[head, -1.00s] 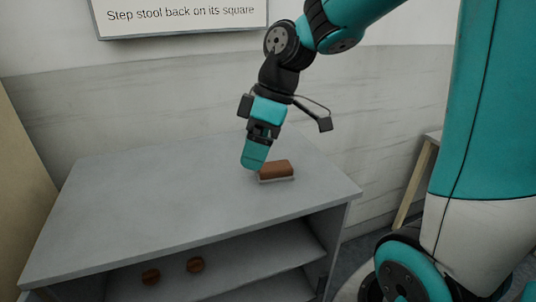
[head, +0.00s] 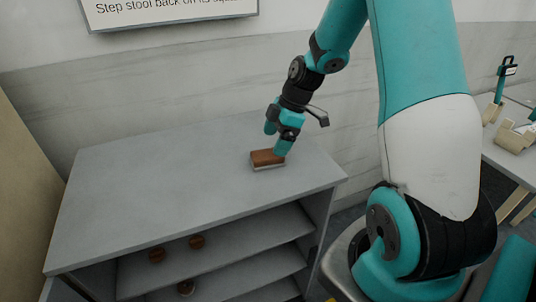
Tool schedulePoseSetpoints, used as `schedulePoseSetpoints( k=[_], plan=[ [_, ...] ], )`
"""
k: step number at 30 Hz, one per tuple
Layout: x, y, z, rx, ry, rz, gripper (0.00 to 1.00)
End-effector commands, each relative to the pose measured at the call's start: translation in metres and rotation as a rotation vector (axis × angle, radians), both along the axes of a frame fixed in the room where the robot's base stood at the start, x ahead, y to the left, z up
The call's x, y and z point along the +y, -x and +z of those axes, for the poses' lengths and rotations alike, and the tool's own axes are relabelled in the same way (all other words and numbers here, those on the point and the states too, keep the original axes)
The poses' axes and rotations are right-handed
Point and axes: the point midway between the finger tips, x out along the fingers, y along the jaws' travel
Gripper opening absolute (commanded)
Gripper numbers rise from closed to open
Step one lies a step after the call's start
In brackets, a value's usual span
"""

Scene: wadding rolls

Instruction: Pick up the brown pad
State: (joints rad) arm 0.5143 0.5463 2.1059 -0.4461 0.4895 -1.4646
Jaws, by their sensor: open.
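The brown pad (head: 265,157) lies on the grey top of the shelf unit (head: 170,185), near its right end. It is a small brown block with a thin pale layer underneath. My gripper (head: 276,140) is open at the pad, with its teal fingers pointing down. One finger stands in front of the pad's right part and hides it. The other finger shows higher up, behind the pad. I cannot tell whether either finger touches the pad.
Several round brown rolls (head: 197,242) sit on the shelves below the top. A wall sign (head: 165,8) hangs behind. A table (head: 515,160) with wooden holders stands at the right. The left and middle of the grey top are clear.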

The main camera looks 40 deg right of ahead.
Motion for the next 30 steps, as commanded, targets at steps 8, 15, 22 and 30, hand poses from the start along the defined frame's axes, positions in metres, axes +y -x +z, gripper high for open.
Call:
schedulePoseSetpoints(
  k=[8, 15, 22, 30],
  plan=[
    [0.008, -0.003, -0.018, 0.005, -0.001, 0.002, 0.88],
    [0.019, -0.010, -0.048, 0.003, -0.001, 0.001, 0.88],
    [0.020, -0.011, -0.055, -0.001, 0.000, 0.000, 0.88],
    [0.020, -0.011, -0.055, 0.000, 0.000, 0.000, 0.45]
  ],
)
